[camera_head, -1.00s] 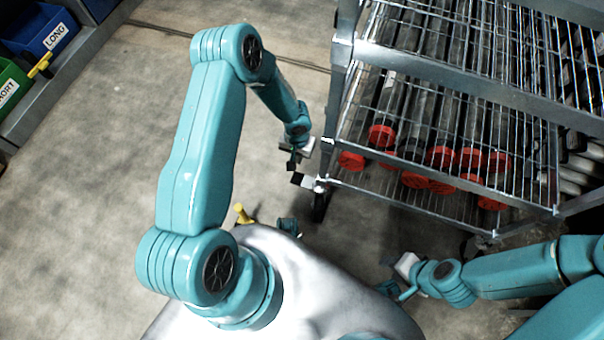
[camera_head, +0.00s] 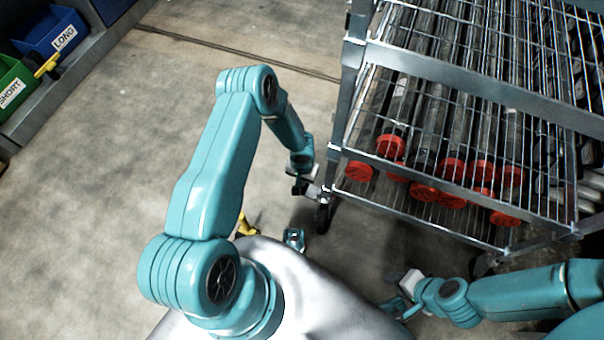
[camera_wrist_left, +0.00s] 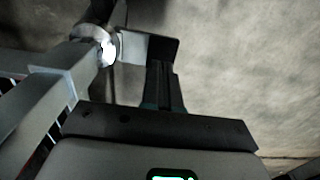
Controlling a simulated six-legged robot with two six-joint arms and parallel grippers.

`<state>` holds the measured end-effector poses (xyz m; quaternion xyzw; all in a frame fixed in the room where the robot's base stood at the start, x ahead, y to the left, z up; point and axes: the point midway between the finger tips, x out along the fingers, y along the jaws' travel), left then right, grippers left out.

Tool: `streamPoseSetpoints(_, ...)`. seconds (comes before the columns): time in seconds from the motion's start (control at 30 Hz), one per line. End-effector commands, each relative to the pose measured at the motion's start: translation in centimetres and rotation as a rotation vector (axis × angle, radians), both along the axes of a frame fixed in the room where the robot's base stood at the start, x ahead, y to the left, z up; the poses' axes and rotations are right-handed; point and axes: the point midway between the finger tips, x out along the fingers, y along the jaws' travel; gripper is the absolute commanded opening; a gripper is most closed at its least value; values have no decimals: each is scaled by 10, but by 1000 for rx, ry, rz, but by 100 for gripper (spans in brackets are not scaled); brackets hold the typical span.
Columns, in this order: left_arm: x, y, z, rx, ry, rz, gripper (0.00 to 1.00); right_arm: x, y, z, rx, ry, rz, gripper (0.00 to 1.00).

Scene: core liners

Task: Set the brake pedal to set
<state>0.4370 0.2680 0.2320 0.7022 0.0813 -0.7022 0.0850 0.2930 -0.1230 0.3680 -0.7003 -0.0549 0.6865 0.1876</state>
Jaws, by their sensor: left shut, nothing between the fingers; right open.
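The brake pedal (camera_head: 313,192) is a short pale lever on the caster at the foot of the rack's near left post. In the left wrist view the pedal (camera_wrist_left: 135,47) reaches right from the post and has a dark end. My left gripper (camera_head: 298,188) is shut and empty, its dark fingertips at the pedal's outer end. In the left wrist view its fingers (camera_wrist_left: 165,85) overlap that dark end; whether they touch is unclear, and so is the pedal's exact tilt. My right gripper (camera_head: 398,296) is open, low on the right, away from the rack's pedal.
The wire rack (camera_head: 345,115) holds several dark tubes with red caps (camera_head: 390,146). Its black caster wheel (camera_head: 323,217) is on the concrete floor. A blue bin (camera_head: 50,40) and a green bin (camera_head: 14,85) stand at upper left. The floor left of my left arm is clear.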

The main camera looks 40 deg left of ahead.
Motion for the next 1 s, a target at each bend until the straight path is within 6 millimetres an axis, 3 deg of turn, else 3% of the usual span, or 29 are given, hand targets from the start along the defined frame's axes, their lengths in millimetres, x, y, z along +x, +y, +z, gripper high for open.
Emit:
streamPoseSetpoints(0.03,0,0,-12,0,0,0,0,1,-1,-7,0,-2,-4,43)
streamPoseSetpoints(0.23,1,0,-30,0,0,0,0,3,-3,-12,-2,-4,-11,43)
streamPoseSetpoints(1.0,1,-8,-34,-28,-7,-1,0,3,-3,-14,-2,-6,-13,43)
